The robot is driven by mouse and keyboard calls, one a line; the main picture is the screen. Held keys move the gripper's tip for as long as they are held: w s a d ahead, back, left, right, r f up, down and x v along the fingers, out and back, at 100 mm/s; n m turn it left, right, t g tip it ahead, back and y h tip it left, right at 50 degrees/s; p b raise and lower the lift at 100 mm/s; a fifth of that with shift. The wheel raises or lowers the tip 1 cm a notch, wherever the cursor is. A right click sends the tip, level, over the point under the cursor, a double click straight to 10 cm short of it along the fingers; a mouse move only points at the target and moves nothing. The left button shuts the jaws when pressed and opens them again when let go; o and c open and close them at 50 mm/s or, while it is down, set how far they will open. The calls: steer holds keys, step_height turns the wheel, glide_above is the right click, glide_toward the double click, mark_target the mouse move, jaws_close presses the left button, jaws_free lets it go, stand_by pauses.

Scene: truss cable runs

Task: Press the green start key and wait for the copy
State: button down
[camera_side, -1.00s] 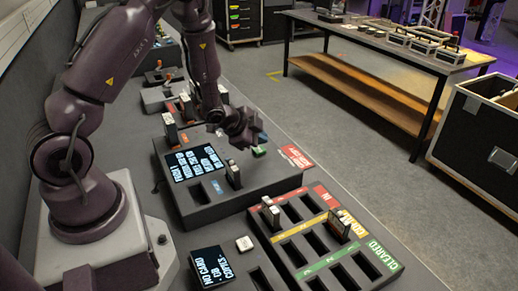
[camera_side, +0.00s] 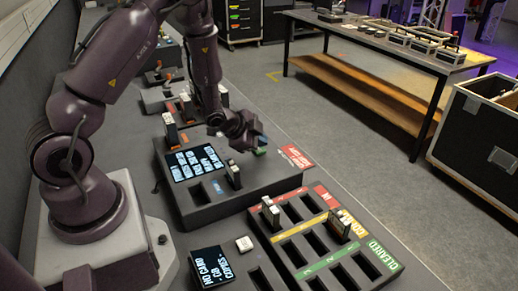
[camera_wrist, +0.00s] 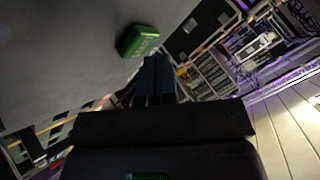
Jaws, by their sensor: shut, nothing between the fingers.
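The green start key (camera_side: 261,151) sits on the far right part of the dark copier unit (camera_side: 212,205), partly hidden by my gripper in the side view. In the wrist view the green key (camera_wrist: 138,41) is a raised block on a grey surface, just beyond my fingertips (camera_wrist: 158,62). My gripper (camera_side: 246,143) is shut and empty, close to the key; I cannot tell whether it touches.
A slotted tray (camera_side: 288,252) with red, yellow and green bands lies in front and holds some upright cards. Floor lies right of the bench.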

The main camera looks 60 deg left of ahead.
mark_target(259, 150)
steer(key=shift+f, duration=0.55)
stand_by(0.5)
steer(key=shift+r, duration=1)
steer(key=shift+r, duration=2.5)
